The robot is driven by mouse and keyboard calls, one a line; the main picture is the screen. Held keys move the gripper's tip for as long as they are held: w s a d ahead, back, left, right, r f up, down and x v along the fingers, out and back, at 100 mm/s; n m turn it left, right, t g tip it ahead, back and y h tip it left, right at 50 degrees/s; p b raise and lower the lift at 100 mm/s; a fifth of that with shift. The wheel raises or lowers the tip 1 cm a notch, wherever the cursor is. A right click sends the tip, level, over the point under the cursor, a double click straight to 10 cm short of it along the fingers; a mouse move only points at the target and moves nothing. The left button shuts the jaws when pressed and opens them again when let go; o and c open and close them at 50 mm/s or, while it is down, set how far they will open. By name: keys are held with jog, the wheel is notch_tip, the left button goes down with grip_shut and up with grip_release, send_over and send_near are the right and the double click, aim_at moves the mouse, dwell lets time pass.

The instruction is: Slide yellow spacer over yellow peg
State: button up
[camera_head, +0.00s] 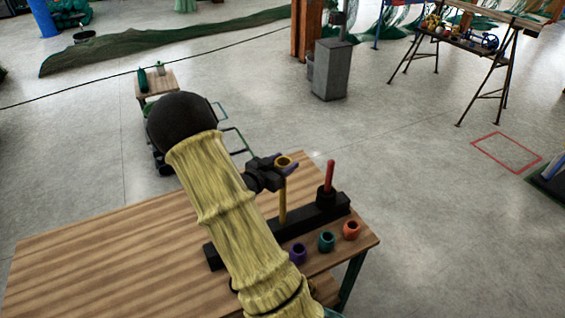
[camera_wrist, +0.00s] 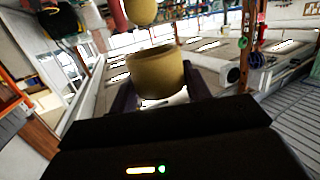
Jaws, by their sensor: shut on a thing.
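My gripper (camera_head: 285,167) is shut on the yellow spacer (camera_head: 284,160), a short ring, held high over the black rack. The yellow peg (camera_head: 283,203) stands upright from the rack, its upper end just below the spacer and fingers in the head view. In the wrist view the spacer (camera_wrist: 155,72) sits between the two dark fingers. A rounded yellow end, seemingly the tip of the yellow peg (camera_wrist: 140,11), shows at the top edge, apart from the spacer in that picture. Whether the ring's hole is centred on the peg, I cannot tell.
The black rack (camera_head: 308,216) also bears an upright red peg (camera_head: 329,174), right of the yellow one. Purple (camera_head: 298,254), green (camera_head: 326,242) and orange (camera_head: 351,231) spacers stand in front of it. The wooden table (camera_head: 110,265) is clear at left.

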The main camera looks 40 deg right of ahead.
jog(key=shift+w+f+b, duration=0.1)
jog(key=shift+f+b, duration=1.75)
jog(key=shift+f, duration=0.7)
jog(key=o, duration=1)
jog(key=shift+o, duration=0.2)
jog(key=shift+a, duration=0.1)
jog(key=shift+a, duration=0.1)
jog(key=b+v, duration=0.2)
jog(key=v, duration=1.5)
jog(key=shift+b, duration=0.4)
jog(key=shift+a, duration=0.1)
